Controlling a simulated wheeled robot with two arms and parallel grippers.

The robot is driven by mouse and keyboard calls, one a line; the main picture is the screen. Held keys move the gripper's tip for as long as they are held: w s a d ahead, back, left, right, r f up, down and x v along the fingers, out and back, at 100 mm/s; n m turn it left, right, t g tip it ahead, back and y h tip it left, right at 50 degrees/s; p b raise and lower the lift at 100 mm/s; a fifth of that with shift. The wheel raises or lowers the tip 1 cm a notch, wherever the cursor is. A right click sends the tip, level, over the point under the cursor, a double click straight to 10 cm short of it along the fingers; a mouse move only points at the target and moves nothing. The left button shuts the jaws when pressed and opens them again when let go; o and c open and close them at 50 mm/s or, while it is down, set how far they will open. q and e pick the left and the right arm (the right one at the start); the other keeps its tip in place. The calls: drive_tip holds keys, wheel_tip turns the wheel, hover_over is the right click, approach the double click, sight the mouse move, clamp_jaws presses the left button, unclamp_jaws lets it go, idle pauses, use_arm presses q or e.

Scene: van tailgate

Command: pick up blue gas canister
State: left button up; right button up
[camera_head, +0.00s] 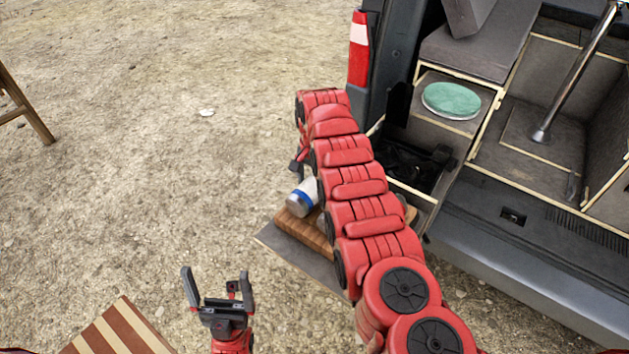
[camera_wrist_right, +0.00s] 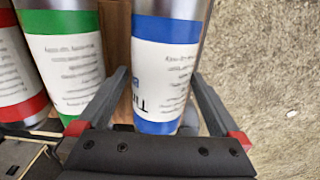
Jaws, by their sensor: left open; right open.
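The blue gas canister, white with blue bands, stands between the spread fingers of my right gripper (camera_wrist_right: 161,78) in the right wrist view (camera_wrist_right: 166,52). The fingers are open, one on each side of it; I cannot tell whether they touch it. In the head view, a white canister with a blue band (camera_head: 302,198) shows beside my right arm, which hides much of the area; the right gripper (camera_head: 296,166) is only partly visible there. My left gripper (camera_head: 217,283) is open and empty above the gravel at the lower middle.
A green-banded canister (camera_wrist_right: 68,62) and a red-banded canister (camera_wrist_right: 17,75) stand left of the blue one. A wooden board (camera_head: 302,231) lies on a grey shelf (camera_head: 285,255) by the van's tailgate. A striped wooden surface (camera_head: 118,332) is at lower left. Gravel at left is mostly clear.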

drive_tip(key=shift+w+f, duration=0.1)
drive_tip(key=shift+f, duration=0.1)
drive_tip(key=c, duration=1.5)
drive_tip(key=shift+c, duration=0.3)
drive_tip(key=shift+r, duration=0.15)
